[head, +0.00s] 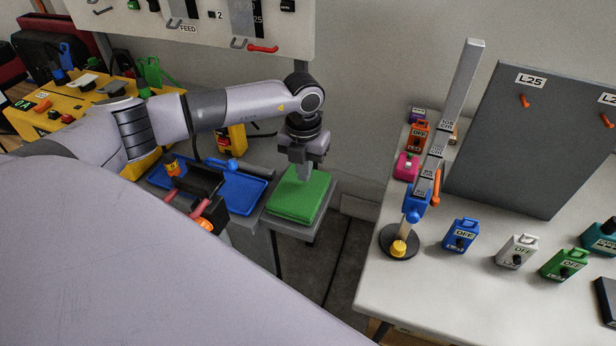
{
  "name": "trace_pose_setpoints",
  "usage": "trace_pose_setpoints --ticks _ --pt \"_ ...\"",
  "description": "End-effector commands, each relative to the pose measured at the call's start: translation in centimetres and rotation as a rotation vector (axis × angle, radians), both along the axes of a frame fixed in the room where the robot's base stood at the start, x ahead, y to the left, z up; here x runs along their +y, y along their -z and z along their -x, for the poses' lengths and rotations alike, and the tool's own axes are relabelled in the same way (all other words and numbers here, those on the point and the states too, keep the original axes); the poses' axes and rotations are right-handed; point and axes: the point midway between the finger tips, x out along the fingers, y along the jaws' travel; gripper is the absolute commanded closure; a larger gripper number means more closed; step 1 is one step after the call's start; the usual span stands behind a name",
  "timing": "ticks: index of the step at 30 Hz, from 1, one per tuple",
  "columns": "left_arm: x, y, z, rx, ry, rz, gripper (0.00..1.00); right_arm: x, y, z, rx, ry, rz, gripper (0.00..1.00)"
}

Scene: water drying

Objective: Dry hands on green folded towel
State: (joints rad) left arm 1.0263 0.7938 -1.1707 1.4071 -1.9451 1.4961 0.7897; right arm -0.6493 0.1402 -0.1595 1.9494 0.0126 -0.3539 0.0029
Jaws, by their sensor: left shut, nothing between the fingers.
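The green folded towel (299,196) lies flat on a small grey stand (310,232) near the middle of the head view. My left arm reaches in from the left and bends down at the wrist. My left gripper (301,176) points downward over the far part of the towel, with its fingers shut and empty. The fingertips are at or just above the towel; I cannot tell whether they touch it. They hide a small part of its far side. My right gripper is not in view.
A white table (440,285) on the right holds a height post (455,100), several small coloured boxes and a grey panel (540,140). A dark floor gap separates stand and table.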

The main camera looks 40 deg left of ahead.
Motion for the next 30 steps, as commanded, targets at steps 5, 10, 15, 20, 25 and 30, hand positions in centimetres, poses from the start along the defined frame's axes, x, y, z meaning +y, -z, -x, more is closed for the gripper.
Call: trace_pose_setpoints --ticks 5,10,15,20,25,30 --pt "0.1 -4.6 -0.2 -0.008 0.000 0.001 1.00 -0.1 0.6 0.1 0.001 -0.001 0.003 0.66" --pt "0.1 -8.0 -0.2 -0.005 0.000 0.001 1.00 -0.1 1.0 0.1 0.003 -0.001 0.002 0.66" --pt "0.1 -9.9 -0.1 -0.004 -0.001 0.001 1.00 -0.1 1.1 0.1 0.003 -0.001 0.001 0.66" --pt "0.1 -10.5 -0.1 -0.002 -0.001 0.001 1.00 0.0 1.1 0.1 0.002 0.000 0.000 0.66" --pt "0.1 -10.5 -0.1 -0.002 -0.001 0.001 1.00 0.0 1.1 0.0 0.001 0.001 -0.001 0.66" --pt "0.0 -10.4 -0.1 -0.001 0.002 0.006 1.00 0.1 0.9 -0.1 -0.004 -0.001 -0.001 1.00"
